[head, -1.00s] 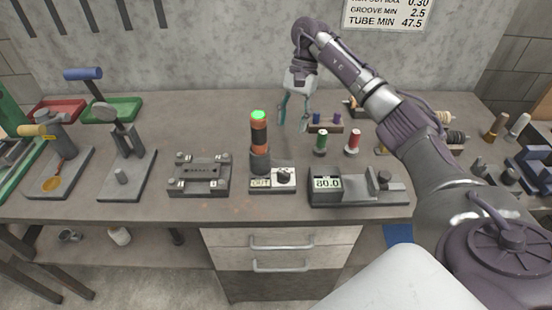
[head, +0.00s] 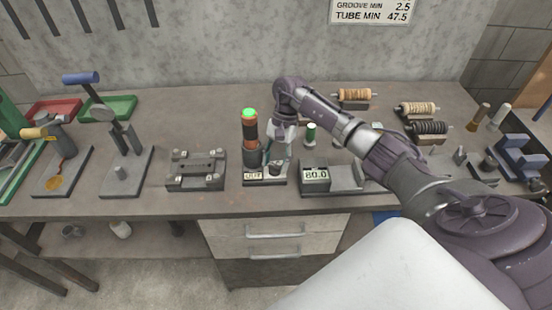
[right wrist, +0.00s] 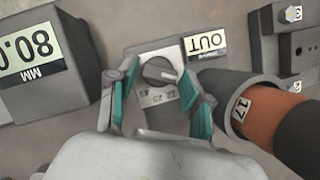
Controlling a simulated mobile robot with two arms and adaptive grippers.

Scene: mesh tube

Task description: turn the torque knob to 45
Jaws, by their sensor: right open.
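The torque knob (right wrist: 159,71) is a dark round dial with a light pointer line, on a small grey box with a display reading OUT (right wrist: 206,43). Number marks sit beside the dial; they are too small to read surely. In the head view the box (head: 255,177) stands near the bench's front edge. My right gripper (right wrist: 162,100) is open, its teal fingers on either side of the knob and apart from it. In the head view it (head: 277,160) hangs over the box and partly hides the knob. My left gripper is not in view.
An orange and black tool with a green lit top (head: 250,125) stands in a holder beside the knob. A gauge reading 80.0 (head: 316,176) is close on the right. A grey fixture (head: 197,171) is on the left. Spools (head: 417,109) lie further right.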

